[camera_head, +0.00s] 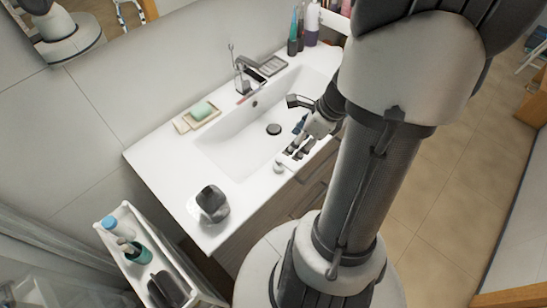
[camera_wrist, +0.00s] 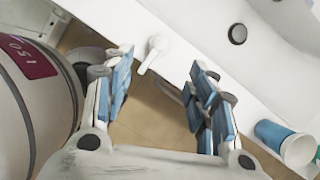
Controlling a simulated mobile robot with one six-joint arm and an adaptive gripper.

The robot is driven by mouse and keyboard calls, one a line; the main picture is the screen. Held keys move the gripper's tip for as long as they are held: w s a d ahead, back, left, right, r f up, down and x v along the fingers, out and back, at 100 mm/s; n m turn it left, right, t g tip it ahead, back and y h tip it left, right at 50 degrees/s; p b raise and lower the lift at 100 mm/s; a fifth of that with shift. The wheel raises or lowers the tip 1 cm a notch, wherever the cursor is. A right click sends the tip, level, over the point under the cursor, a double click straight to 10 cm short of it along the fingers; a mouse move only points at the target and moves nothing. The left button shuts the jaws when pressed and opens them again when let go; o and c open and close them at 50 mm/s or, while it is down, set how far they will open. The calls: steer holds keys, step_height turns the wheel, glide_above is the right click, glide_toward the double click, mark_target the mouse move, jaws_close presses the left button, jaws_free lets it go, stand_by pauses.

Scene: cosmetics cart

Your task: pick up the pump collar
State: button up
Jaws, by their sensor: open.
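A small white piece with a short spout, which looks like the pump collar (camera_wrist: 154,50), lies at the front edge of the white counter in the wrist view. In the head view a small pale piece (camera_head: 278,167) sits near the counter's front edge, close to my gripper (camera_head: 293,152); it appears to be the same one. In the wrist view my gripper (camera_wrist: 163,66) is open and empty. Its blue-padded fingers stand to either side of the white piece, which shows beyond the gap between them. Contact cannot be seen.
The counter (camera_head: 160,170) holds a sink basin (camera_head: 235,150) with a faucet (camera_head: 240,72), a soap tray (camera_head: 183,125) and a dark-and-white item (camera_head: 212,204). A cart (camera_head: 112,243) with bottles stands at lower left. A blue-and-white tube-like object (camera_wrist: 283,142) lies right of my fingers.

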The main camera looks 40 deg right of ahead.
mark_target(281, 159)
steer(key=b+x, duration=0.3)
steer(key=x, duration=0.5)
steer(key=shift+f, duration=0.15)
steer(key=b+x, duration=0.3)
steer(key=x, duration=0.2)
steer(key=shift+f+b, duration=0.15)
steer(key=shift+b, duration=0.25)
steer(key=shift+c, duration=0.4)
steer(key=c, duration=0.9)
